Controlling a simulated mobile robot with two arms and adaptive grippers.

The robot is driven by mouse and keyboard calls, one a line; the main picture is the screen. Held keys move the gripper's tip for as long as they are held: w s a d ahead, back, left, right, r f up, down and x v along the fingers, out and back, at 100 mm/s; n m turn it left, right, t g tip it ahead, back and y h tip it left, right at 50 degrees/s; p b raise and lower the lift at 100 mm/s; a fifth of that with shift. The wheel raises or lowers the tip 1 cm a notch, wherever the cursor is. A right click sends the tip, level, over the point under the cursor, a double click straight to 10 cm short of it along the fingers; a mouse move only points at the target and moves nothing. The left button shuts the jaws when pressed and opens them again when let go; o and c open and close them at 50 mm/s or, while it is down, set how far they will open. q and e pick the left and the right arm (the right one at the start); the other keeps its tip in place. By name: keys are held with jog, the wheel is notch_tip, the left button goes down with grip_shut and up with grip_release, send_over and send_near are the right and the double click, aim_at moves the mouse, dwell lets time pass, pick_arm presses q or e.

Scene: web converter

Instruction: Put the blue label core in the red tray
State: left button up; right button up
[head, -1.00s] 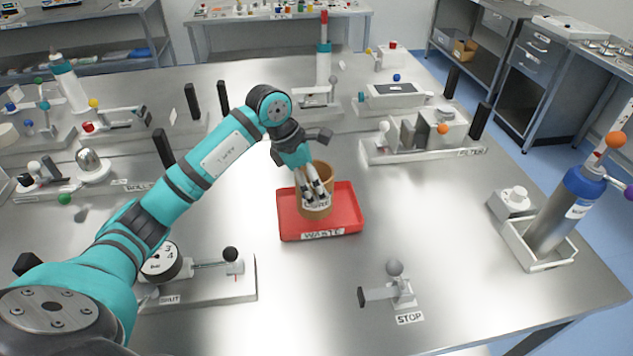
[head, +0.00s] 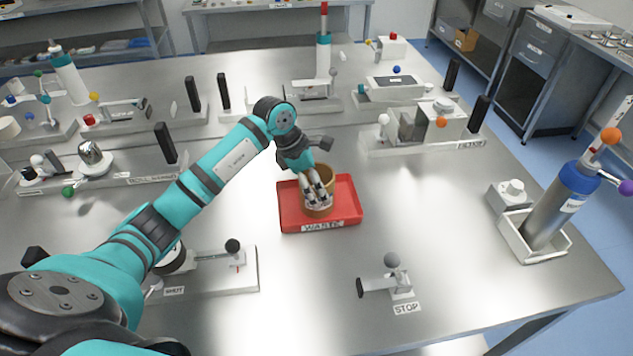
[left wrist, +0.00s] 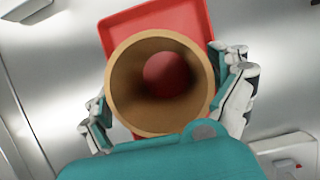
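A tan, hollow core (head: 326,178) stands upright within the outline of the red tray (head: 347,205), which carries a WASTE label. No blue shows on this core. My left gripper (head: 317,190) is around it from above, and its fingers hide part of its front. In the left wrist view, I look down into the core (left wrist: 120,85) and see red through its bore. The left gripper's fingers (left wrist: 165,105) lie against its two sides. The red tray (left wrist: 200,25) shows behind it. I cannot tell whether the core touches the tray floor. My right gripper is out of view.
A STOP lever (head: 398,278) stands front right of the tray. A blue-topped cylinder (head: 552,210) leans in a white holder at the right. Fixtures line the back and left. The bench around the tray is mostly clear.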

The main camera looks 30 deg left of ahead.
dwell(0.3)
pick_arm(q)
jog(key=shift+r, duration=0.25)
jog(key=shift+a+r, duration=0.2)
jog(key=shift+r, duration=0.1)
jog(key=b+v, duration=0.2)
jog(key=v, duration=0.9)
jog(key=shift+s, duration=0.2)
jog(key=shift+d, duration=0.1)
